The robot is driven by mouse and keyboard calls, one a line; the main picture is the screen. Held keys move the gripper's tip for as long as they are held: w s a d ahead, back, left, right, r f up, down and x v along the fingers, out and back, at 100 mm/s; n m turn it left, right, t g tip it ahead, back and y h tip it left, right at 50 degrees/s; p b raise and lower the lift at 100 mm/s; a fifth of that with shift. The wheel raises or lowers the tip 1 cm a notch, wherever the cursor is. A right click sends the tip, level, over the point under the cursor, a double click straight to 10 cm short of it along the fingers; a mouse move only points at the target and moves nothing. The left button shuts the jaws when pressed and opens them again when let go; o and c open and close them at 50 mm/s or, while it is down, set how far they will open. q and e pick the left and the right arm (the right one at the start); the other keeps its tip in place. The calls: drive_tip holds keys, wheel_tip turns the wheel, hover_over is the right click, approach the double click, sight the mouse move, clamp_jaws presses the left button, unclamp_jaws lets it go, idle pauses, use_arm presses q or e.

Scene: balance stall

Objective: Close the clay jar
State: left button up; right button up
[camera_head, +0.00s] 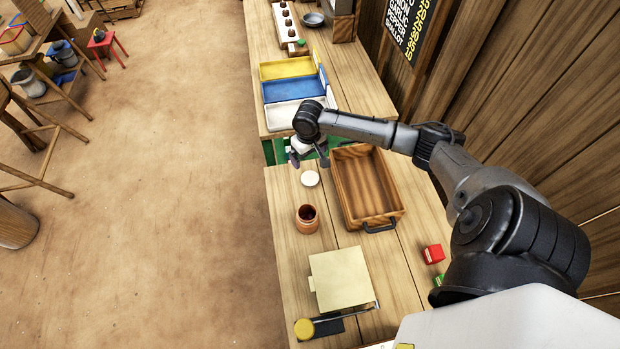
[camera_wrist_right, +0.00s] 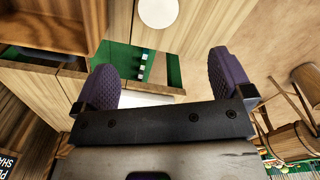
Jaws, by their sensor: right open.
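The clay jar (camera_head: 307,219) stands upright on the wooden counter in the head view, and its dark mouth is uncovered. A white round disc (camera_head: 310,178), which looks like the jar's lid, lies flat on the counter just beyond the jar, apart from it. The disc also shows at the top of the right wrist view (camera_wrist_right: 158,11). My right gripper (camera_head: 308,158) is open and empty, above the counter's far end, a little beyond the disc. Its two purple pads (camera_wrist_right: 166,80) are spread wide. My left gripper is in neither view.
An empty wooden crate (camera_head: 367,185) with dark handles stands right of the jar. A pale box-like scale (camera_head: 341,277) and a yellow disc (camera_head: 304,329) lie nearer. A red cube (camera_head: 433,254) sits at right. Yellow, blue and white trays (camera_head: 292,89) stand on the far counter.

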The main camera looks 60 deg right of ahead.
hover_over(309, 177)
wheel_tip(309, 177, down, 8)
drive_tip(key=shift+f+b, duration=0.2)
drive_tip(key=shift+b, duration=0.15)
drive_tip(key=shift+s+f, duration=0.1)
drive_tip(key=shift+f, duration=2.5)
drive_tip(key=c, duration=1)
wheel_tip(309, 177, up, 10)
drive_tip(key=shift+p, duration=0.3)
